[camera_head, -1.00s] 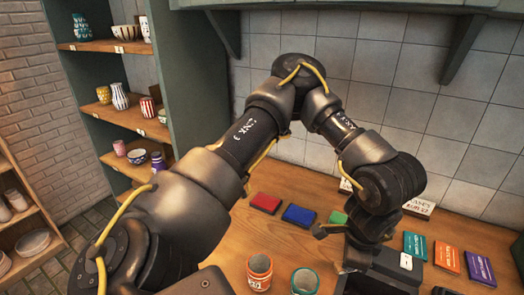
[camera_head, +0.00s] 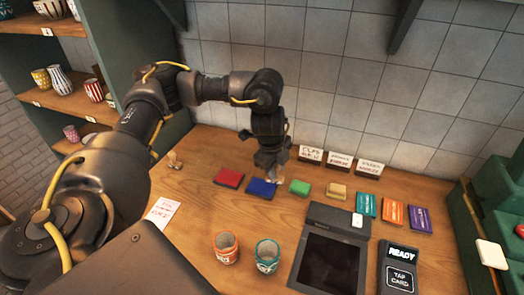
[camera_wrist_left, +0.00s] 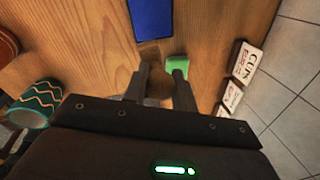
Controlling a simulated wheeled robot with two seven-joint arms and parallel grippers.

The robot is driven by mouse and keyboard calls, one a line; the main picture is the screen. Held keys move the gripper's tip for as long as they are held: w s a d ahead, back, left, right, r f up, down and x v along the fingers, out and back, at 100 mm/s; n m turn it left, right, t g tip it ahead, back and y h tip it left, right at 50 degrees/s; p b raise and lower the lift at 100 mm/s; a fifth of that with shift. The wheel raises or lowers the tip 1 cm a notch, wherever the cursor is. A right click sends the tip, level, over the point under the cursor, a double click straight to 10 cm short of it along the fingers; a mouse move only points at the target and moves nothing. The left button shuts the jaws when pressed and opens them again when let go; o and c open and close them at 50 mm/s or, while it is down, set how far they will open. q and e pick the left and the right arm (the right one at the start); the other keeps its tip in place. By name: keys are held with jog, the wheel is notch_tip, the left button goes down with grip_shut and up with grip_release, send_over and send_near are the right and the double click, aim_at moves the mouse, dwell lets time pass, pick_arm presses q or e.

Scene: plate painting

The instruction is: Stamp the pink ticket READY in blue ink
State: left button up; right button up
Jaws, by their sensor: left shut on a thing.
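The blue ink pad (camera_head: 262,188) lies between the red pad (camera_head: 229,178) and the green pad (camera_head: 299,187); the blue pad also shows at the top of the left wrist view (camera_wrist_left: 151,18). My left gripper (camera_head: 272,164) points down behind the blue and green pads. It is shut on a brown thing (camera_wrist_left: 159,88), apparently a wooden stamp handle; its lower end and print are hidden. My right gripper is not in view.
A small wooden stamp-like piece (camera_head: 174,160) stands at the table's left. A tan pad (camera_head: 337,191), label cards (camera_head: 339,159), coloured cards (camera_head: 393,215), a dark tablet (camera_head: 327,262) and a card reader (camera_head: 400,265) fill the right. Two cups (camera_head: 226,247) stand in front.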

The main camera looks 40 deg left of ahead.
pick_arm(q)
jog(key=shift+m, duration=0.8)
jog(key=a+f+b, duration=0.4)
jog(key=a+b, duration=0.1)
jog(key=shift+a+f, duration=0.1)
jog(key=shift+f, duration=0.15)
jog(key=shift+f+b, duration=0.45)
jog(key=shift+b, duration=0.35)
jog(key=shift+f, duration=0.45)
jog(key=shift+s+f, duration=0.1)
dwell(1.5)
